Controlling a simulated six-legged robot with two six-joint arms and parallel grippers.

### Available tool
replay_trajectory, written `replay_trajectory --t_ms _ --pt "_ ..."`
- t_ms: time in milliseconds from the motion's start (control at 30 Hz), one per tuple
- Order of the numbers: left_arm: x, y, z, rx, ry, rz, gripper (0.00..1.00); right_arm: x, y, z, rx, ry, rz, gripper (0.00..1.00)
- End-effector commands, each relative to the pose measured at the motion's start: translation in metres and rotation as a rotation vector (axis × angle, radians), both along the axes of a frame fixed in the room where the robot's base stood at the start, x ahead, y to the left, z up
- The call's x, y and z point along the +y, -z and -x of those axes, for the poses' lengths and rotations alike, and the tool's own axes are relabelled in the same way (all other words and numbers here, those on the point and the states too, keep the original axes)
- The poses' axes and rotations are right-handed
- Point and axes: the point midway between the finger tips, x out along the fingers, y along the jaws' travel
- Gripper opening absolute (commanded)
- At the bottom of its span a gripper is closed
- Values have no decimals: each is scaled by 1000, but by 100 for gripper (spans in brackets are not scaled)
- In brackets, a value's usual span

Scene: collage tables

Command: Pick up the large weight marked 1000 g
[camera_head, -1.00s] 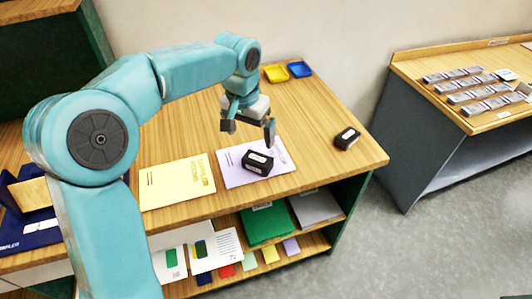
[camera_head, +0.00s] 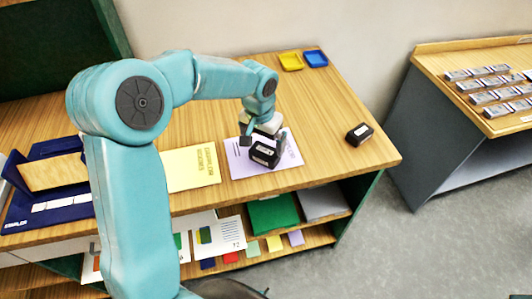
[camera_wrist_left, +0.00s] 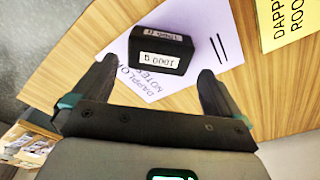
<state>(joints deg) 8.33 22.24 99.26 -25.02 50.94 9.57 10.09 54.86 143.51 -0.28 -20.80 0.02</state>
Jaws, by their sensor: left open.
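The large weight marked 1000 g is a black block (camera_head: 264,154) lying on a lilac sheet (camera_head: 240,167) on the wooden table. My left gripper (camera_head: 262,139) is open and points down close over the weight. In the left wrist view its two fingers (camera_wrist_left: 157,75) stand apart, one toward each side of the weight. I cannot tell whether they touch it. My right gripper is not in view.
A second black block (camera_head: 359,134) lies to the right on the table (camera_head: 322,110). A yellow sheet (camera_head: 192,168) lies left of the lilac one. Yellow (camera_head: 291,61) and blue (camera_head: 315,58) trays stand at the back. A blue holder (camera_head: 50,210) is at the left.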

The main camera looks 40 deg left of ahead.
Motion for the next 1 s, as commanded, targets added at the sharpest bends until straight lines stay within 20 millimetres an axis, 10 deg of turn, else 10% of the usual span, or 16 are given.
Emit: replay_trajectory --t_ms 600,867,1000 --pt "-2 52 -9 0 0 1 100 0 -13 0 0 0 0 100" --pt "-2 52 -9 0 0 1 19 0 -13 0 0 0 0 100" --pt "-2 50 -10 -4 0 1 17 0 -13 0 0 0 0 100"
